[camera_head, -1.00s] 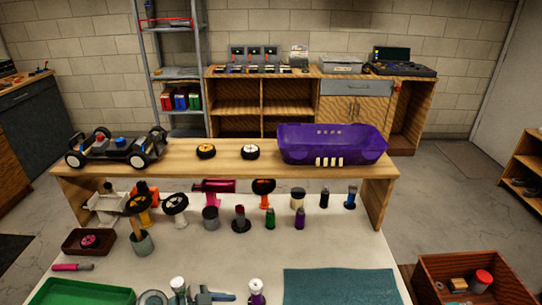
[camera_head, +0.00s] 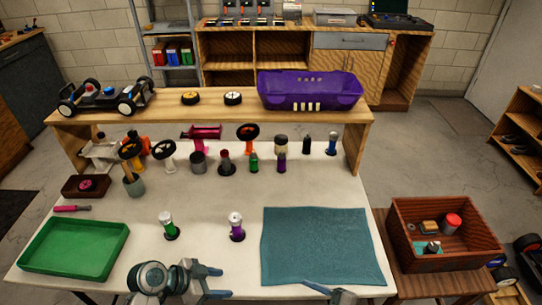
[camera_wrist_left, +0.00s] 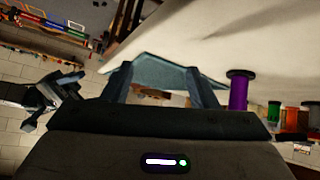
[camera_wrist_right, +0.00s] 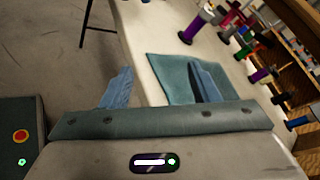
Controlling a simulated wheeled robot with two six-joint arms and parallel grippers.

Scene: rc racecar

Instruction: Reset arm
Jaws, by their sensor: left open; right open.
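My left gripper (camera_head: 222,283) is at the front edge of the white table, left of the teal mat, open and empty. Its two fingers also show in the left wrist view (camera_wrist_left: 160,85), apart with nothing between them. My right gripper (camera_head: 330,290) shows only in part at the bottom edge of the head view, in front of the teal mat (camera_head: 322,245). In the right wrist view (camera_wrist_right: 160,88) its fingers are apart and empty, with the mat and table edge beyond.
A green tray (camera_head: 74,247) lies at the table's left. Two small upright bottles, green (camera_head: 167,226) and purple (camera_head: 236,227), stand near the left gripper. A raised wooden shelf (camera_head: 215,111) holds a car chassis (camera_head: 105,97) and purple body shell (camera_head: 311,91). A wooden crate (camera_head: 400,258) is at right.

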